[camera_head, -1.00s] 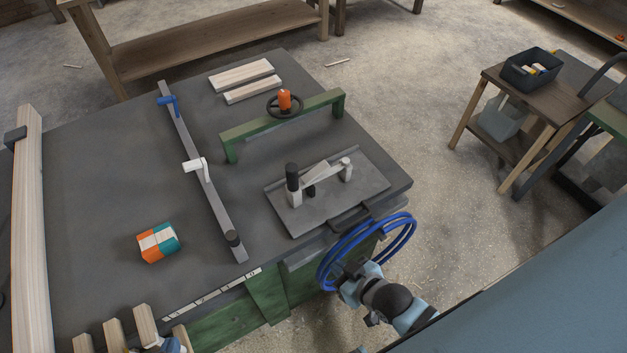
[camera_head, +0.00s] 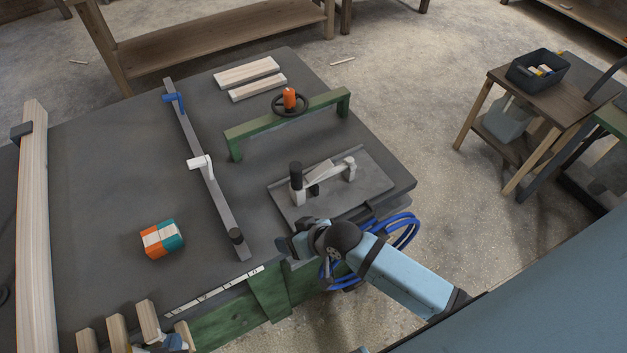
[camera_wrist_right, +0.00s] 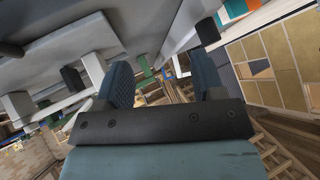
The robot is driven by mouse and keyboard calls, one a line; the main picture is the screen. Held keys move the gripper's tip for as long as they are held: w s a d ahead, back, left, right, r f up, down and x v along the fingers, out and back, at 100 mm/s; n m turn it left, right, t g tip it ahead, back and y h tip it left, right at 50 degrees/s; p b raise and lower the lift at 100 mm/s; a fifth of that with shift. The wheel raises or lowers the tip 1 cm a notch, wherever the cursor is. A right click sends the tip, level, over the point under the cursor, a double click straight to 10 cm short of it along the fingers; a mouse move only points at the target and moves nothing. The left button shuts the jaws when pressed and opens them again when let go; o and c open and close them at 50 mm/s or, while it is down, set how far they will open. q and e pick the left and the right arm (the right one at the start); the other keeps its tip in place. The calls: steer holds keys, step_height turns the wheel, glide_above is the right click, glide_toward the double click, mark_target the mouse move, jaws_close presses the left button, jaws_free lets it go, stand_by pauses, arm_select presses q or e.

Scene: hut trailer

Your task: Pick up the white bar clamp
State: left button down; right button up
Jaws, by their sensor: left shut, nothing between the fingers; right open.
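The white bar clamp (camera_head: 201,164) sits on a long grey metal bar (camera_head: 216,199) lying across the dark workbench. A white piece, probably this clamp, shows between my right fingers in the right wrist view (camera_wrist_right: 181,66), some way beyond them. My right gripper (camera_head: 284,246) is at the bench's front edge, to the right of the bar's black end and apart from the white clamp. Its two fingers stand open and empty in the right wrist view (camera_wrist_right: 165,80). My left gripper (camera_head: 174,344) shows only in part at the bottom edge, shut and empty, beside wooden sticks.
A blue clamp part (camera_head: 173,98) is at the bar's far end. A green beam (camera_head: 270,123) stands behind. An orange-teal block (camera_head: 162,240) sits left of the bar.

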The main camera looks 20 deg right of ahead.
steer(key=w+a+r+g, duration=0.2)
steer(key=w+r, duration=0.1)
steer(key=w, duration=0.2)
step_height(320, 180, up, 13)
steer(key=m+g+h, duration=0.2)
steer(key=g+h, duration=0.4)
glide_above(295, 168)
step_height(295, 168, down, 8)
steer(key=shift+w+r+p, duration=0.1)
steer(key=shift+w+p, duration=0.05)
steer(key=shift+p, duration=0.45)
step_height(295, 168, down, 4)
steer(key=shift+d+f+p, duration=0.15)
steer(key=shift+p, duration=0.4)
steer(key=shift+f, duration=0.55)
steer(key=shift+r+n, duration=0.1)
steer(key=shift+n, duration=0.2)
jaws_close()
